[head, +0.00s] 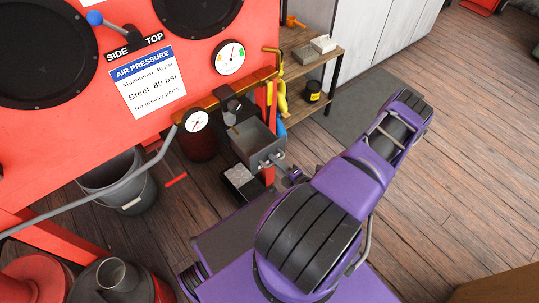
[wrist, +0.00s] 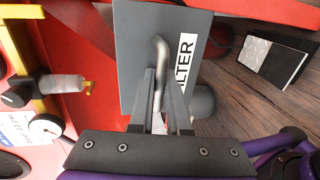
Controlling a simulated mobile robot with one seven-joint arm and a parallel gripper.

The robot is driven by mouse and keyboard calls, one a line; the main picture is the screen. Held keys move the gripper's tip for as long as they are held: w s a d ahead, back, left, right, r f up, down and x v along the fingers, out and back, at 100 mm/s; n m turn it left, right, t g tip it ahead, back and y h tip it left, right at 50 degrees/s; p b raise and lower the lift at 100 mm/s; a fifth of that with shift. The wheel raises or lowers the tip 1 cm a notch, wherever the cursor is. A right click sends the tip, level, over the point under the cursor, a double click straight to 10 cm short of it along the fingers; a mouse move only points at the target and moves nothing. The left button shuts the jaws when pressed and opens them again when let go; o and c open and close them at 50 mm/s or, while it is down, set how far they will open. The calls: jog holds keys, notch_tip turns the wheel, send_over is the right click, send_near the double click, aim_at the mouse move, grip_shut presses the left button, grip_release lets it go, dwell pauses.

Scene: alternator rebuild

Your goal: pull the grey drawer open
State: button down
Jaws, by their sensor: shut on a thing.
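The grey drawer (head: 254,137) is at the middle of the head view, under the brass-coloured pipe on the red cabinet's right side. My gripper (wrist: 163,82) is shut on the handle, one finger on each side. In the head view my gripper (head: 284,168) is small and partly hidden by my purple arm.
A black box with a speckled light top (head: 241,178) is below the drawer. A grey bucket (head: 118,185) stands left, under the red cabinet (head: 60,140). Pressure gauges (head: 229,57) are on the cabinet. A wooden shelf (head: 315,65) stands behind.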

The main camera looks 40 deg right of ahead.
jog(key=shift+d, duration=0.1)
jog(key=c, duration=1.2)
grip_release()
jog(key=p+v, duration=0.1)
jog(key=v, duration=1.6)
jog(key=shift+s+r, duration=0.1)
jog(key=shift+s, duration=0.1)
